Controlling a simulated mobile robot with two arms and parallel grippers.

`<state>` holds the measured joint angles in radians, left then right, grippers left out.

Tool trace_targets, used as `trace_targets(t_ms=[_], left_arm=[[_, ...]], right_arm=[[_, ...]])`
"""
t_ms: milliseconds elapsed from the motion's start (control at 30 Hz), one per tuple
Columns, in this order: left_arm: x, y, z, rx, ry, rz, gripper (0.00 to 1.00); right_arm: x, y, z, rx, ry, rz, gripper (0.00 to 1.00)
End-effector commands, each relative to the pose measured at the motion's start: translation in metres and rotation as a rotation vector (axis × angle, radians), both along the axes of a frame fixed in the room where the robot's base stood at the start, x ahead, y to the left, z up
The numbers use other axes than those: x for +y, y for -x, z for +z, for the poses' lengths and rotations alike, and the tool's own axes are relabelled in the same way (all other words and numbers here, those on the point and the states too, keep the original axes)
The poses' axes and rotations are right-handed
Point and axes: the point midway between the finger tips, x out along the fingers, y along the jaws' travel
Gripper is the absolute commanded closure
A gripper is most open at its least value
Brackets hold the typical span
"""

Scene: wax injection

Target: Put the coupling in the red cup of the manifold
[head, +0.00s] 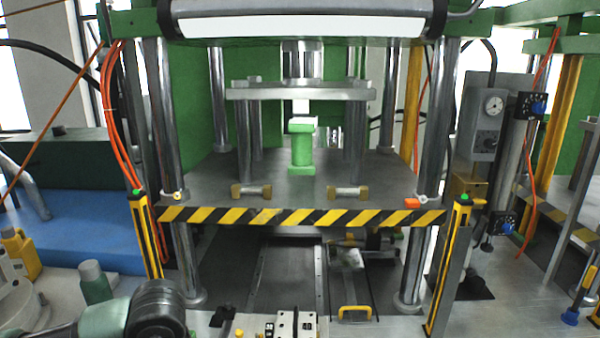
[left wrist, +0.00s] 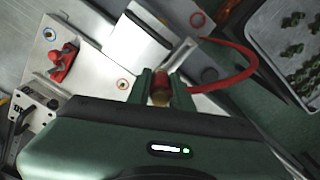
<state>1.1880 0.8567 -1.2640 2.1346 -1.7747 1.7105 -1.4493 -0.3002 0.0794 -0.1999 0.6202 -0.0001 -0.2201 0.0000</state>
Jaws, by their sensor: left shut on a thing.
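My left gripper (left wrist: 160,88) shows in the left wrist view, its two green fingers shut on a small coupling (left wrist: 160,90) with a brass and reddish body. The coupling is held above a pale metal plate, which looks like the manifold (left wrist: 90,50). I cannot tell for sure which is the red cup. My right gripper is not in view.
A red clamp-like part (left wrist: 63,62) stands at the left of the plate. A red hose (left wrist: 245,55) curves right of the fingers. A tray of small dark green parts (left wrist: 295,45) lies at right. In the head view, a press with a striped edge (head: 300,216) fills the middle.

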Motion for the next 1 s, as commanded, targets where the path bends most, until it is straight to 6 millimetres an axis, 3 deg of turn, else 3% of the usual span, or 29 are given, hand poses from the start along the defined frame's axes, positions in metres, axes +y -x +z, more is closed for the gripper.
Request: trace_targets(t_ms=[100, 233, 567, 667, 767, 900, 1000], left_arm=[[0.006, 0.013, -0.001, -0.003, 0.0, -0.217, 1.0], [0.009, 0.024, 0.001, -0.002, 0.001, -0.378, 1.0], [0.011, 0.027, 0.003, 0.0, 0.001, -0.463, 1.0], [0.015, 0.013, 0.007, 0.0, 0.003, -0.403, 1.0], [0.023, -0.014, 0.014, 0.001, 0.005, -0.279, 1.0], [0.044, -0.054, 0.027, 0.003, 0.006, -0.042, 1.0], [0.061, -0.073, 0.034, 0.003, 0.004, 0.115, 1.0]], right_arm=[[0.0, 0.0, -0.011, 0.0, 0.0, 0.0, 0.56], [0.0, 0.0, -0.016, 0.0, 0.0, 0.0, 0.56], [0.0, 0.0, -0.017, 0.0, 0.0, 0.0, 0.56], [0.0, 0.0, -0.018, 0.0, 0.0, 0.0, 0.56], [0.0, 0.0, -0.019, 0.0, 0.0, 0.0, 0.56], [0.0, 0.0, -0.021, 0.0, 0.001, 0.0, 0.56], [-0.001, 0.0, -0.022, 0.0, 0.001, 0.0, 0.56]])
